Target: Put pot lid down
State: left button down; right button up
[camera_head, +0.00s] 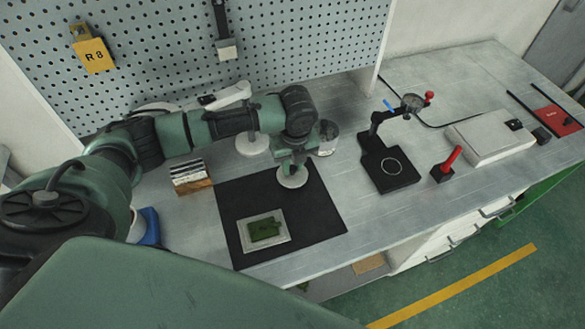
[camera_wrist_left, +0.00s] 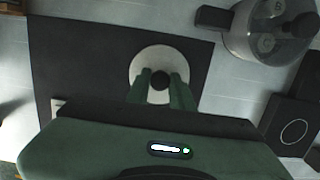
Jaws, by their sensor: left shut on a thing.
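The pot lid (camera_head: 293,179) is a pale round disc with a dark knob; it also shows in the left wrist view (camera_wrist_left: 147,62). My left gripper (camera_head: 292,164) is shut on the lid's knob, with its two green fingers (camera_wrist_left: 160,82) on either side of it. The lid is level over the upper right part of the black mat (camera_head: 325,213). I cannot tell whether its underside touches the mat. The pot (camera_wrist_left: 262,42), a clear or metallic round vessel with a black handle, stands right of the mat, partly hidden in the head view (camera_head: 328,146). My right gripper is not in view.
A pale plate with a green piece (camera_head: 265,229) lies on the mat's lower left. A stack of blocks (camera_head: 191,177) stands left of the mat. A black stand (camera_head: 388,166), a red-handled tool (camera_head: 447,166) and a white box (camera_head: 490,138) are to the right. The mat's right side is clear.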

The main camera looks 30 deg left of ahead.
aim_at(294, 178)
pick_arm(q)
jog(key=shift+f, duration=1.2)
jog(key=c, duration=1.2)
grip_release()
jog(key=shift+f, duration=0.1)
jog(key=shift+c, duration=0.2)
notch_tip(294, 178, up, 12)
jog(key=d, duration=0.1)
jog(key=shift+s+b, duration=0.45)
